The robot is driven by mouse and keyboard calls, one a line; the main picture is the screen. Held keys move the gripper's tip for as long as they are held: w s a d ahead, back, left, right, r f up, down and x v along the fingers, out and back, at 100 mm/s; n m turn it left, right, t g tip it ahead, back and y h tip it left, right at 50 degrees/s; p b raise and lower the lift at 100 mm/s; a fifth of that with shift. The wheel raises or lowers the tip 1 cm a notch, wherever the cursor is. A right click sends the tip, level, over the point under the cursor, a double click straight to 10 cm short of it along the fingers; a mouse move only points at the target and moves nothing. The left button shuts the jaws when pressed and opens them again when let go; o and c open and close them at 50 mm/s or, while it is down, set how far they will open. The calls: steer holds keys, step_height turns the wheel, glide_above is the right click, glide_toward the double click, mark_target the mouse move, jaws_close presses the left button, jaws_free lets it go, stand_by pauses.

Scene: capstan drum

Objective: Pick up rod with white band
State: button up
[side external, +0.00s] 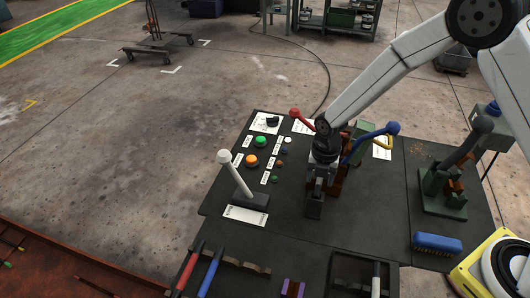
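Several rods lie near the bottom edge. A red rod (188,270) and a blue rod (210,272) rest tilted across a brown notched rack (235,263). A dark rod with a white part (376,287) stands at the bottom right of them, partly cut off by the frame; it may be the rod with the white band, but I cannot be sure. My gripper (314,207) points down over the dark table, behind and apart from these rods. It is seen from the side, and whether its fingers are open or shut is not clear. No rod shows in it.
A white-handled lever (236,174) stands left of my gripper. Red (299,115) and blue-knobbed levers (392,129) stand behind it. A green-based lever (443,190) and blue brush (437,243) are right. A rust-red tray (60,270) is bottom left.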

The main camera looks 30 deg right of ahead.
jaws_close()
stand_by(1.3)
